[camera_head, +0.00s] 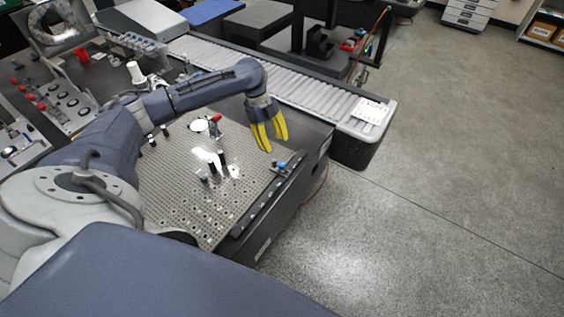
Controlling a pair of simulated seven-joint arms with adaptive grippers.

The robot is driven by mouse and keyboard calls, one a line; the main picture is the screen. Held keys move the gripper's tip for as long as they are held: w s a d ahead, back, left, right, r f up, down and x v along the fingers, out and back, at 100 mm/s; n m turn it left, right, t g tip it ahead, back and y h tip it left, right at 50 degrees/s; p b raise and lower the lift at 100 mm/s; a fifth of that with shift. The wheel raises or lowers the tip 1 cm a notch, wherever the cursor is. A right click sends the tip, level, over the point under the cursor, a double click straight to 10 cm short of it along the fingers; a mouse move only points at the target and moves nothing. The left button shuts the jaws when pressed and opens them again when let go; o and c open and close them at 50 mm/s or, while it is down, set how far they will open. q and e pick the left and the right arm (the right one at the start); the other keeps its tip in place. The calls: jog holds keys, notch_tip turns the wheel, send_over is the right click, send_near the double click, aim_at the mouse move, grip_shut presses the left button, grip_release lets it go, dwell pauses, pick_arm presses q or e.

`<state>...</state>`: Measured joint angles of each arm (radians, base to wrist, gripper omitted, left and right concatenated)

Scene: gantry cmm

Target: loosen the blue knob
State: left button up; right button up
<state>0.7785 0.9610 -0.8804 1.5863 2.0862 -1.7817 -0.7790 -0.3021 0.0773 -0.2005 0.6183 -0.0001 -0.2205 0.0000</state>
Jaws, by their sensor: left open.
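The blue knob (281,165) is small and sits on a small fixture at the right edge of the perforated metal plate (185,190). My left gripper (276,145) has two yellow fingers pointing down, spread apart and empty. It hangs just above and slightly left of the knob in the picture. The fingers appear apart from the knob, though the exact height gap is hard to tell. My right gripper is out of view.
A red-handled clamp (215,120) and several dark posts (222,158) stand on the plate. A roller conveyor (300,85) runs behind the table. A panel with red knobs (60,100) lies at left. The floor (440,200) at right is clear.

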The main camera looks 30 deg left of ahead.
aim_at(281, 164)
pick_arm(q)
jog(key=x, duration=0.9)
jog(key=shift+o, duration=0.2)
grip_shut()
jog(key=c, duration=1)
grip_release()
jog(key=o, duration=1)
jog(key=shift+c, duration=0.2)
jog(key=s+v, duration=0.1)
jog(key=v, duration=1.1)
jog(key=shift+w, duration=0.45)
jog(key=shift+r, duration=0.1)
